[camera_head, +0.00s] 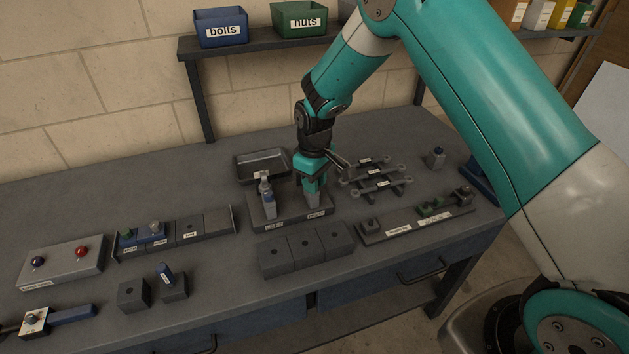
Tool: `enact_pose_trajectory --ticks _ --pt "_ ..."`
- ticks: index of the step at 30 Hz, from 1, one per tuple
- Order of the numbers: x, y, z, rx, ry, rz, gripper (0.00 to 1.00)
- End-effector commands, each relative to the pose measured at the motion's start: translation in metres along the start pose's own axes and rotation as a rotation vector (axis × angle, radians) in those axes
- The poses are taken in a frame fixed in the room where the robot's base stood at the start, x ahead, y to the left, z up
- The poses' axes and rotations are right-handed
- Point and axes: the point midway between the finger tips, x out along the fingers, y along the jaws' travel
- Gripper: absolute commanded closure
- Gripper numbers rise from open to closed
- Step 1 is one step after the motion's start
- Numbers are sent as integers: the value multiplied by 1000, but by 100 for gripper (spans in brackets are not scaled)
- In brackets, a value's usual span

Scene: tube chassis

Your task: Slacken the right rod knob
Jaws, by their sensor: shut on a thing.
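A dark base (290,219) stands near the middle of the bench, with two labels on its front edge; the left one seems to read LEFT, the right one is too small to read surely. On its left side a pale grey rod post (267,203) stands upright with a knob at its top. On its right side a similar grey post (314,201) stands under my gripper. My gripper (314,187) points down and is shut around the top of this right post. The right rod knob is hidden by the jaws, so its turn cannot be seen.
A dark tray (262,165) lies behind the base. A rack of labelled grey bars (376,182) stands close on the right. Dark blocks (305,249) sit in front. A box with two buttons (62,265) is far left. Bolts (221,27) and nuts bins (299,20) stand on the shelf.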

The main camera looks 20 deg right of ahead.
Motion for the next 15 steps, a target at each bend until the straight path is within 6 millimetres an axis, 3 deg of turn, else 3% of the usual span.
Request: enact_pose_trajectory --ticks 1,2,5,15 --pt "0 0 1 1 -2 0 99" --pt "0 0 1 1 -2 0 73" --pt "0 0 1 1 -2 0 50" --pt "-2 0 0 1 0 0 50"
